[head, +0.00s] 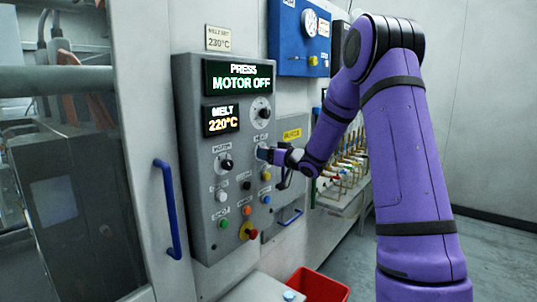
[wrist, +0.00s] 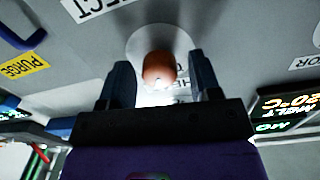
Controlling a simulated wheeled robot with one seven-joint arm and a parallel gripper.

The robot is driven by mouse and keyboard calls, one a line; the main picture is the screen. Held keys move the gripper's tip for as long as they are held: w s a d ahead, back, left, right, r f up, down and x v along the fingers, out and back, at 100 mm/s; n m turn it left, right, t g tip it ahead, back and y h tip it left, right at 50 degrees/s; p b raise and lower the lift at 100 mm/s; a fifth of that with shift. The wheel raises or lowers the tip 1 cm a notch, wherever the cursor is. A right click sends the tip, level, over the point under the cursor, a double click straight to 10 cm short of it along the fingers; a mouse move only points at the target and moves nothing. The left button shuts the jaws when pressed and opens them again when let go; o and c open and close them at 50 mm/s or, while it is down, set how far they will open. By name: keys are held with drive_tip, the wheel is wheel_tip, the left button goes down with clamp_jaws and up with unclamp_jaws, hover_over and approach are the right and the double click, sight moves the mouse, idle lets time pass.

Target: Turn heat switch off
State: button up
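The grey control panel (head: 195,190) stands on the machine front. My gripper (head: 265,154) is at its right side, hiding the switch there in the head view. In the wrist view, which is upside down, a rounded brown-orange knob (wrist: 158,68) sits on a pale round plate. The open fingers of my gripper (wrist: 160,62) stand on either side of it, with a visible gap on both sides. A label beneath the knob is partly hidden and seems to begin "HE". The knob's pointing direction cannot be told.
The displays read "PRESS MOTOR OFF" (head: 239,77) and "MELT 220°C" (head: 221,119). A black motor knob (head: 226,164) is left of my gripper. Several buttons and a red emergency knob (head: 248,231) are below. A blue door handle (head: 168,210) and red bin (head: 318,285) are nearby.

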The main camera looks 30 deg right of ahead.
drive_tip(key=c, duration=0.8)
drive_tip(key=shift+o, duration=0.2)
drive_tip(key=shift+n, duration=0.4)
drive_tip(key=n, duration=1.3)
drive_tip(key=shift+n, duration=0.3)
drive_tip(key=o, duration=0.9)
